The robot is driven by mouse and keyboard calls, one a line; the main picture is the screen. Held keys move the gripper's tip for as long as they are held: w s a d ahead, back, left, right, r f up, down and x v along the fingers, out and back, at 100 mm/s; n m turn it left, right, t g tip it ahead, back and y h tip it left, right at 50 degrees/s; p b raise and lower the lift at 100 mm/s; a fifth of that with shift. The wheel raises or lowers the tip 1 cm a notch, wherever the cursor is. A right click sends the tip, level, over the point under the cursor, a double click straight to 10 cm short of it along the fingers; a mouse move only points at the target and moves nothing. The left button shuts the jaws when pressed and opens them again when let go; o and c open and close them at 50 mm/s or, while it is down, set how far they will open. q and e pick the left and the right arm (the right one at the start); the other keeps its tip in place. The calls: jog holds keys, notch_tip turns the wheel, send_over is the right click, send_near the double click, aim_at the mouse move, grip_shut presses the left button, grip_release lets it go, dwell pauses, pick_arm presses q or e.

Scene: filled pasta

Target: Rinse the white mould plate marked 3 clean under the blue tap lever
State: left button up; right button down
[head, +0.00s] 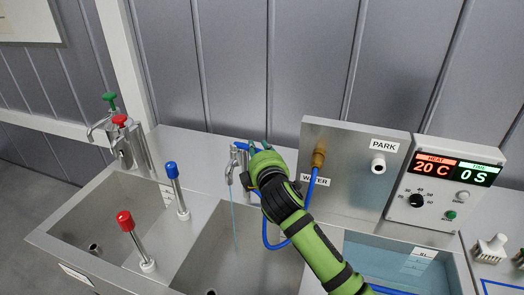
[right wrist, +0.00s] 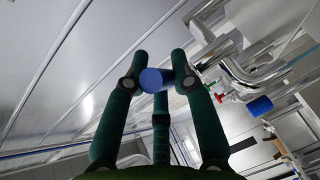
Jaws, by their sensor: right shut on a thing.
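My right gripper (head: 258,150) is at the tap (head: 230,172) behind the middle basin, its arm reaching in from the lower right. It is shut on the blue tap lever (head: 243,146); in the right wrist view the fingers close on the blue cylindrical end (right wrist: 153,80). A thin light-blue stream of water (head: 234,218) falls from the tap into the basin (head: 262,258). I cannot make out a white mould plate marked 3 in either view. My left gripper is not in view.
Posts with a blue knob (head: 171,170) and red knob (head: 124,221) stand left. A blue hose (head: 308,205) hangs from the WATER fitting (head: 319,158). A white PARK peg (head: 378,165), heater panel (head: 446,185) reading 20 C and 0 S, and water bath (head: 362,252) are right.

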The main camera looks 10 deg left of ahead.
jog(key=c, duration=1)
grip_release()
jog(key=shift+d, duration=0.1)
jog(key=v, duration=1.2)
jog(key=shift+f, duration=0.1)
